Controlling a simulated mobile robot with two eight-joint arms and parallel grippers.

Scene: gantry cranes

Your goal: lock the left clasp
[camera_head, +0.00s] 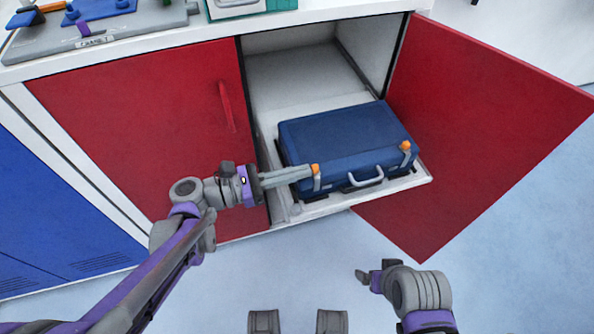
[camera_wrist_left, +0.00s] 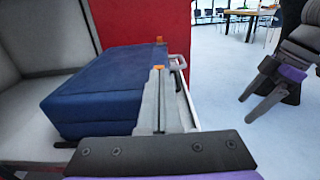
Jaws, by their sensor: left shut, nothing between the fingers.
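A blue case (camera_head: 340,137) lies flat on a pulled-out white shelf in the open cabinet, its grey handle (camera_head: 364,179) facing out. The left clasp (camera_head: 316,179), grey with an orange top, is on the case's front edge. The right clasp (camera_head: 405,152) is similar. My left gripper (camera_head: 309,172) is shut and empty, its tips at the left clasp; I cannot tell whether they touch it. In the left wrist view the case (camera_wrist_left: 95,95) lies beyond the fingers (camera_wrist_left: 158,100), which partly hide the left clasp. My right gripper (camera_head: 368,278) hangs over the floor; its jaws are unclear.
The open red door (camera_head: 490,120) stands to the right of the case. A closed red door (camera_head: 150,140) with a handle is on the left. The counter (camera_head: 150,45) runs above. The floor in front is free.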

